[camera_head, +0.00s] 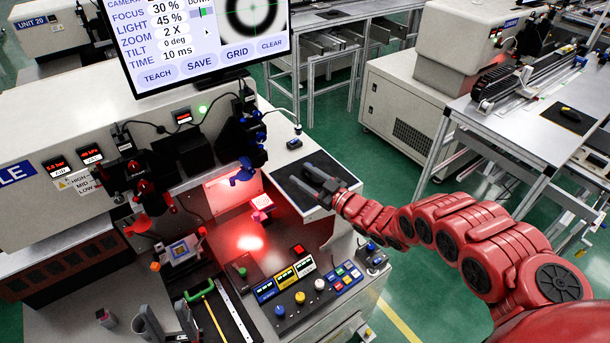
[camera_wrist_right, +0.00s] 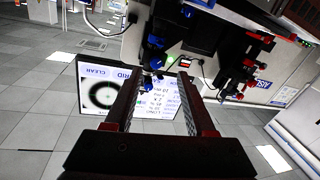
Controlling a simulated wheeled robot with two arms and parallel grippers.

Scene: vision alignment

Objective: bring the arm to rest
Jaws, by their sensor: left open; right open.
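My right arm comes in from the right edge in the head view. Its gripper (camera_head: 312,180) is open and empty over a dark pad (camera_head: 290,182) on a white ledge at the right of the machine. Whether it touches the pad is unclear. In the right wrist view the two fingers (camera_wrist_right: 162,98) stand wide apart with nothing between them.
A red-lit part (camera_head: 262,203) sits in the machine bay. A square colored part (camera_head: 180,251) lies on a fixture to the left. A button panel (camera_head: 308,287) is in front. The monitor (camera_head: 205,40) stands behind. Open green floor (camera_head: 440,270) lies beneath my right arm.

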